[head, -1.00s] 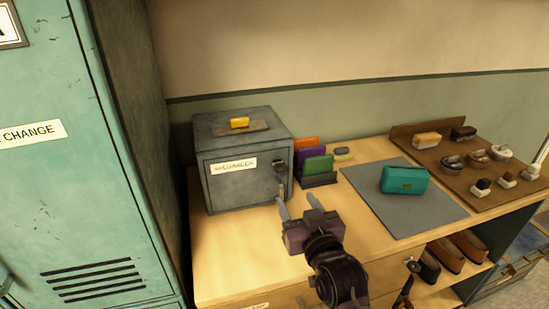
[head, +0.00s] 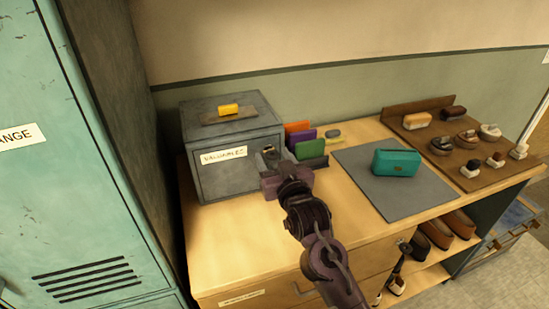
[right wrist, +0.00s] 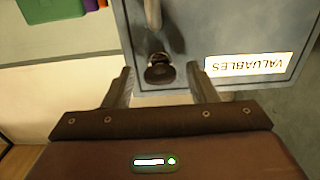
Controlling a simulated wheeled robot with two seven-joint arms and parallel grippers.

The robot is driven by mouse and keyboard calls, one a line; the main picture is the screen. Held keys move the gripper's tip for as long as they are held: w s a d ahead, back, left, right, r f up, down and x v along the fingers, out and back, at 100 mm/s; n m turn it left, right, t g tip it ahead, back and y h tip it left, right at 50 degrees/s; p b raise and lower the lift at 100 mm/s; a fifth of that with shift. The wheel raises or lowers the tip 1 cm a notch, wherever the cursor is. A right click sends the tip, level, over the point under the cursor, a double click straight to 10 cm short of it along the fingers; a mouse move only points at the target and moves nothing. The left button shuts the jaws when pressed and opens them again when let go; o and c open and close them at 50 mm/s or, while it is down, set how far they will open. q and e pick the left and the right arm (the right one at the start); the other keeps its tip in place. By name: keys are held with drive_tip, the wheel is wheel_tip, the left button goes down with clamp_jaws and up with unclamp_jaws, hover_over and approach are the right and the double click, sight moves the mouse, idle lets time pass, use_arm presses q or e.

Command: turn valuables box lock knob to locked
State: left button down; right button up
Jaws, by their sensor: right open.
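The grey valuables box (head: 222,180) stands on the wooden counter at the left, with a white "VALUABLES" label (head: 223,155) on its front. In the right wrist view its front (right wrist: 215,25) appears upside down. The dark lock knob (right wrist: 159,70) shows there between and just beyond my fingertips, with a handle-like part (right wrist: 152,15) above it. My right gripper (right wrist: 160,80) is open, one finger on each side of the knob, seemingly without touching it. In the head view my right gripper (head: 272,160) hides most of the knob. My left gripper is not in view.
A card holder with coloured cards (head: 310,148) stands close to the box's right. A teal case (head: 398,163) lies on a grey mat (head: 385,205). Shoe brushes and jars sit on a brown board (head: 440,170) farther right. A teal locker (head: 85,180) stands left.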

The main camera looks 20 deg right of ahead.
drive_tip(key=c, duration=1)
drive_tip(key=shift+r+n+p, duration=0.15)
drive_tip(key=shift+n+p, duration=1.5)
drive_tip(key=shift+n, duration=0.15)
drive_tip(key=n+p, duration=0.3)
drive_tip(key=n, duration=0.2)
drive_tip(key=shift+n+p, duration=0.3)
drive_tip(key=shift+p, duration=0.1)
drive_tip(key=n+p, duration=0.3)
drive_tip(key=n, duration=0.2)
use_arm(q)
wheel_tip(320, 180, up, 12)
drive_tip(key=p, duration=0.1)
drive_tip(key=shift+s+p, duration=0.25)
drive_tip(key=shift+p, duration=0.15)
use_arm(e)
drive_tip(key=shift+n, duration=1.8)
drive_tip(key=shift+f, duration=0.2)
